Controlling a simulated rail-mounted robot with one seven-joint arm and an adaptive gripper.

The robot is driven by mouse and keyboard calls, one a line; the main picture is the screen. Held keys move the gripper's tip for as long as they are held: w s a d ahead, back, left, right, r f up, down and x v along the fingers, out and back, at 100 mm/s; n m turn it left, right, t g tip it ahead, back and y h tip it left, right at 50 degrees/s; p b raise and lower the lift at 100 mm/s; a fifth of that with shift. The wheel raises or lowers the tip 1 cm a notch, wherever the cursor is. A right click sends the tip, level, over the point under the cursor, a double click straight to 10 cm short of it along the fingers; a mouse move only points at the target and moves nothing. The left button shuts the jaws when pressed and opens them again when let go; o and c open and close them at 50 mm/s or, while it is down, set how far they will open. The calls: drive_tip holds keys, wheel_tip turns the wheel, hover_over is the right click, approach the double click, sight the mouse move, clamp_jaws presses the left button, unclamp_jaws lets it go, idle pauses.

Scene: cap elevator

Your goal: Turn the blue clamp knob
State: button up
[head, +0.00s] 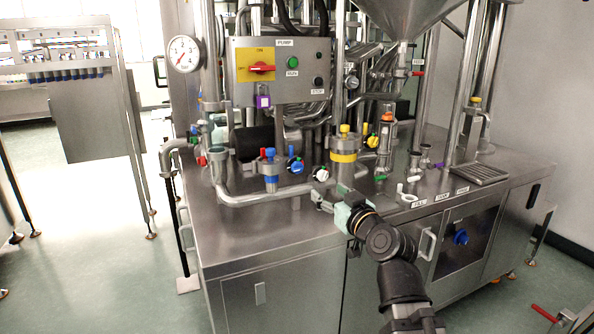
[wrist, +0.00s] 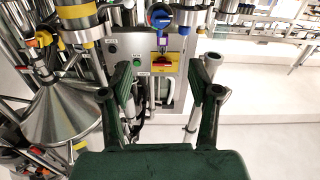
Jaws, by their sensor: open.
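Several blue parts show in the head view. A blue-banded fitting with a blue knob (head: 269,154) on top stands on the bench's left pipework. I cannot tell for certain which is the clamp knob. A round blue part (wrist: 160,15) shows at the top middle of the wrist view, beyond the fingertips. My gripper (head: 325,203) is open and empty (wrist: 160,80), apart from the fittings, above the bench's front. Its fingers are partly hidden in the head view.
The pump box (head: 281,71) with a yellow-and-red switch stands behind the fittings. A yellow-banded fitting (head: 343,157) is close behind my gripper. A steel pipe (head: 255,197) runs low across the bench top (head: 255,228). The bench's front left is clear.

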sight(300, 169)
drive_tip(key=p+x, duration=1.3)
drive_tip(key=x, duration=0.4)
drive_tip(key=shift+w+f, duration=0.1)
drive_tip(key=shift+w, duration=0.05)
drive_tip(key=c, duration=1.1)
